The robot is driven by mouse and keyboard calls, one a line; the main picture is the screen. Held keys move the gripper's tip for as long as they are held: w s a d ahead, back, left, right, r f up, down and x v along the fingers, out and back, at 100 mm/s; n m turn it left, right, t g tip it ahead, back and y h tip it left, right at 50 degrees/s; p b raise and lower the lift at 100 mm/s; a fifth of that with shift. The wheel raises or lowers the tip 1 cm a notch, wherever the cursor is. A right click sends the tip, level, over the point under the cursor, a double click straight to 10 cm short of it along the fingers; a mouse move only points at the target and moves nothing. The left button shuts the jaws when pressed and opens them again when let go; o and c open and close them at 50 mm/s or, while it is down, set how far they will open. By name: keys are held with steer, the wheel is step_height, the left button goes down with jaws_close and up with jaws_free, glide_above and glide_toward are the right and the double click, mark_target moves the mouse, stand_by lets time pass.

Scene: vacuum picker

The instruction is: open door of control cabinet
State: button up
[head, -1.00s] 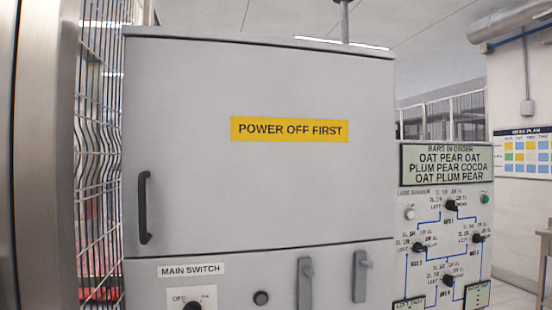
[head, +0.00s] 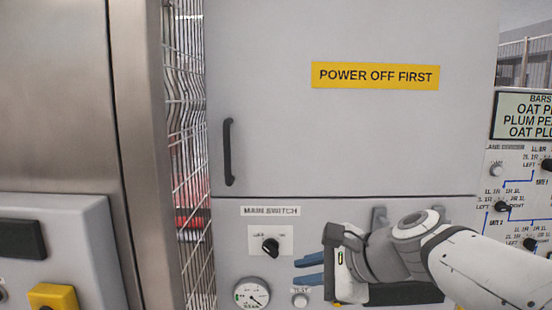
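The control cabinet door (head: 290,140) is a grey panel with a yellow "POWER OFF FIRST" label (head: 375,76). It is closed, and its dark vertical handle (head: 229,152) is at the left edge. Below the door is the "MAIN SWITCH" label (head: 270,211) with a black rotary knob (head: 270,245) on a white plate. My gripper (head: 308,268) is in front of the lower panel, right of and slightly below the knob, pointing left. Its two blue fingers are apart with nothing visible between them. My gripper and arm hide part of the lower panel.
A round gauge (head: 252,294) and a "TEST" button (head: 300,299) are on the lower panel. A wire fence (head: 187,150) and a steel post stand left of the cabinet. A grey box with a yellow block (head: 50,297) is at lower left. A diagram panel (head: 515,185) is at right.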

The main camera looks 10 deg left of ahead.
mark_target(230, 155)
steer(key=w+a+r+m+y+p, duration=0.1)
steer(key=a+r+m+y, duration=0.15)
steer(key=r, duration=0.35)
steer(key=w+a+r+m+t+y, duration=0.1)
steer(key=w+a+r+m+y, duration=0.1)
steer(key=a+r+m, duration=0.3)
steer(key=w+a+r+m+y+p, duration=0.1)
steer(key=a+r+m+y, duration=0.1)
steer(key=r, duration=0.5)
steer(key=shift+n, duration=0.25)
steer(key=p+x, duration=0.1)
steer(key=x, duration=0.6)
steer(key=shift+w+a+r, duration=0.1)
steer(key=shift+w+a, duration=0.05)
steer(key=shift+a, duration=0.15)
steer(key=shift+c, duration=0.3)
jaws_close()
